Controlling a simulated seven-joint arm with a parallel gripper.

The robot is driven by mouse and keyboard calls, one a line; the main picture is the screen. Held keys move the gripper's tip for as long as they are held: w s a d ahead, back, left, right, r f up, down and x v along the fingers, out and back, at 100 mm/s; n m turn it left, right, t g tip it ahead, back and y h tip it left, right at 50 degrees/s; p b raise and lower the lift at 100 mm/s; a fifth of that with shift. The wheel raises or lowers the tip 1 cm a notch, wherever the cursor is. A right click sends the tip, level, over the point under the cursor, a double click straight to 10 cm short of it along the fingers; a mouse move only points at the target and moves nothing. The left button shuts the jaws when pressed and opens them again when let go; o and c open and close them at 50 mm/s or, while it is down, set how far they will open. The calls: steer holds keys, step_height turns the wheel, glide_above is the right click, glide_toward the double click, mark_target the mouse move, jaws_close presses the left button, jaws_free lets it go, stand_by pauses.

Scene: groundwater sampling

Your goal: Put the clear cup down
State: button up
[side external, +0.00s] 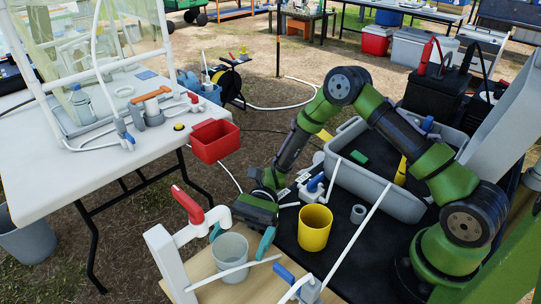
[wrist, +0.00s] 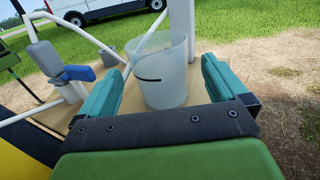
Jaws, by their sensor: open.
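The clear cup (side external: 229,254) stands upright on a small wooden board (side external: 206,285) at the bottom of the side view. It also shows in the wrist view (wrist: 163,82), empty-looking, with a dark curved mark on its wall. My gripper (side external: 239,244) is open, with its teal fingers on either side of the cup.
A red-handled white tap (side external: 190,215) stands beside the cup at left. A thin pale tube (side external: 235,271) crosses in front of it. A yellow cup (side external: 315,228) stands on the black surface to the right, near a grey tub (side external: 375,200). A blue-handled valve (side external: 300,284) is at the board's right.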

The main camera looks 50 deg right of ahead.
steer(key=v, duration=0.7)
steer(key=s+d+r+n+t+h, duration=0.3)
steer(key=s+d+r+t+h, duration=0.1)
steer(key=r, duration=0.3)
steer(key=s+d+r+n+t+h, duration=0.3)
steer(key=s+d+r+t+h, duration=0.1)
steer(key=r, duration=0.3)
steer(key=s+d+r+n+t+h, duration=0.3)
steer(key=r+t+h, duration=0.3)
steer(key=r, duration=0.2)
steer(key=shift+s+d+h, duration=0.3)
steer(key=shift+s+d, duration=0.45)
steer(key=shift+s, duration=0.15)
